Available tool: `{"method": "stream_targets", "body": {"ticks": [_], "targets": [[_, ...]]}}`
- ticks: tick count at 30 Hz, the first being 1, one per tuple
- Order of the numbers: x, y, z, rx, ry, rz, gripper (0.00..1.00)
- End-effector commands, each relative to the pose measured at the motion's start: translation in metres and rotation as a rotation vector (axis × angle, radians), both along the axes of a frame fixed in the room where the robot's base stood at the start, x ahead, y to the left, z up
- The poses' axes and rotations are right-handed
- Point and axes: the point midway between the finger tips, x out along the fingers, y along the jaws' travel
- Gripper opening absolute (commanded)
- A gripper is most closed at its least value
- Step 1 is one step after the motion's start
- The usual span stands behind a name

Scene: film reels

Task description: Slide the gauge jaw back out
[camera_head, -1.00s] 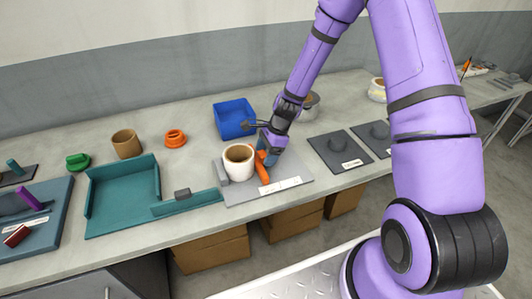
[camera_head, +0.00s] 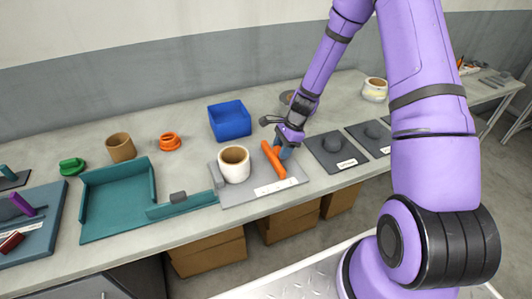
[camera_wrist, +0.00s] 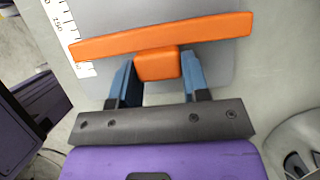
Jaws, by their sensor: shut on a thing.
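The gauge jaw is an orange bar (camera_head: 268,158) with a block-shaped grip (camera_wrist: 157,66) on its side. It stands on the grey gauge plate (camera_head: 240,194), right of a white cylinder (camera_head: 234,171) with a brown inside, with a clear gap between them. A small grey fixed block (camera_head: 216,174) is at the cylinder's left. My gripper (camera_head: 284,153) is shut on the jaw's grip from the right side. In the wrist view its blue fingers (camera_wrist: 158,82) stand either side of the grip. The white scale strip (camera_head: 277,187) runs along the plate's front; the jaw hides part in the wrist view.
A teal tray (camera_head: 120,184) lies left of the plate. A blue bin (camera_head: 229,121) and an orange ring (camera_head: 170,142) are behind. Dark pads (camera_head: 331,152) with grey knobs lie to the right. A brown cup (camera_head: 121,147) stands at the left.

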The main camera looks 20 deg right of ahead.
Motion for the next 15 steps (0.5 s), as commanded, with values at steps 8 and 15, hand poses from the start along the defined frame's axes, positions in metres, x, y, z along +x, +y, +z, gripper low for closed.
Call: {"method": "stream_targets", "body": {"ticks": [8, 15], "targets": [[0.001, -0.033, 0.000, 0.000, -0.002, 0.000, 0.00], [0.001, -0.034, 0.000, -0.002, -0.003, -0.001, 0.00]]}}
